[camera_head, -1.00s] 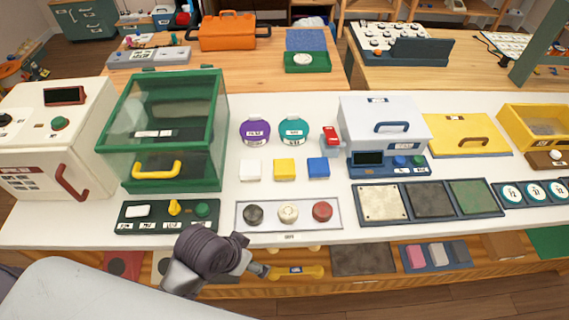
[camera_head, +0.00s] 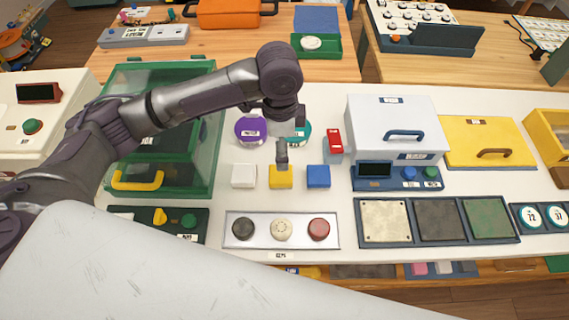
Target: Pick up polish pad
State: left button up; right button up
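No label that I can read names a polish pad. Candidates are three round pads in a pale tray (camera_head: 232,219): a dark one (camera_head: 243,229), a cream one (camera_head: 281,229) and a red one (camera_head: 319,229). Three flat square pads, cream (camera_head: 384,221), dark grey (camera_head: 436,220) and green (camera_head: 488,218), lie in a dark blue tray (camera_head: 409,243) to the right. My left gripper (camera_head: 282,162) points down over or just behind the yellow block (camera_head: 281,178). Its fingers look narrow, and I cannot tell if they are open or whether they touch it. My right gripper is out of view.
A white block (camera_head: 244,176) and a blue block (camera_head: 318,176) flank the yellow one. Purple (camera_head: 250,130) and teal (camera_head: 304,139) round items lie behind. A green glass case (camera_head: 205,165) stands left, partly behind my arm. A white lidded box (camera_head: 392,120) stands right.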

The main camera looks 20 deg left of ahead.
pick_arm(q)
send_over(281, 174)
notch_tip(281, 174, down, 7)
jog(key=shift+r+p, duration=0.15)
jog(key=shift+p, duration=0.25)
jog(key=shift+w+f, duration=0.1)
jog(key=shift+f, duration=0.8)
notch_tip(281, 174, down, 4)
jog(key=shift+r+p, duration=0.15)
jog(key=shift+p, duration=0.5)
jog(key=shift+f, duration=0.45)
jog(key=c, duration=1.3)
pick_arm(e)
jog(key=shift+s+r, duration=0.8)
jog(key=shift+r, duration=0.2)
pick_arm(q)
jog(key=shift+o, duration=0.2)
jog(key=shift+r, duration=0.1)
